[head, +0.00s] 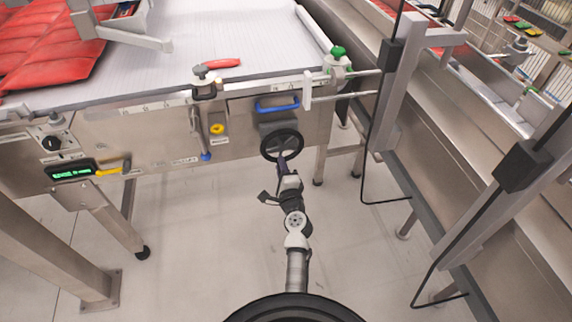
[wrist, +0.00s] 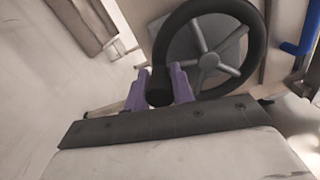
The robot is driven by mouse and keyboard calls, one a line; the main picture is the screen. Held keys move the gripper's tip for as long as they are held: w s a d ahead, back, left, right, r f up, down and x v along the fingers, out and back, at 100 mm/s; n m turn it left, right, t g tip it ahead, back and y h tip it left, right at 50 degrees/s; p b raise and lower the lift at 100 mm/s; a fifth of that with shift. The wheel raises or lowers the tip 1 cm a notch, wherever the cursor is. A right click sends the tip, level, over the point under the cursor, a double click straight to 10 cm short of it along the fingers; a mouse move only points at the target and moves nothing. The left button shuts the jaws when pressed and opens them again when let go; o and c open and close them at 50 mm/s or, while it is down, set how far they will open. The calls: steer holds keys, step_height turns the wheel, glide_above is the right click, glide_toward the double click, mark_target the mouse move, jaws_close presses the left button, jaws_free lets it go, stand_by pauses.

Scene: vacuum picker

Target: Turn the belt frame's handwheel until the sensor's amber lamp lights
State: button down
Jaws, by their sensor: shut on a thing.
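The belt frame (head: 255,148) carries a black-rimmed handwheel (head: 282,141) with grey spokes on its front, below a blue handle. In the wrist view the handwheel (wrist: 208,61) fills the upper middle. My gripper (head: 283,166) reaches it from the front. In the wrist view the purple fingers of my gripper (wrist: 159,88) are shut on a short black handle (wrist: 159,86) at the wheel's lower left rim. Black boxes on the posts (head: 393,55) at the right may be sensors, but I cannot tell. I make out no lit amber lamp.
A display with green text (head: 72,172) and a dark knob (head: 52,143) sit on the frame's left front. Posts and a second conveyor (head: 480,120) stand at the right.

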steer(key=shift+s+a+r+m+p, duration=0.15)
steer(key=shift+a+m+p, duration=0.15)
steer(key=shift+m, duration=0.25)
steer(key=shift+a+r+m+p, duration=0.15)
steer(key=shift+a+m, duration=0.1)
steer(key=shift+m, duration=0.3)
steer(key=shift+a, duration=0.1)
steer(key=c, duration=1.3)
jaws_free()
steer(key=shift+f, duration=0.1)
steer(key=shift+s, duration=0.15)
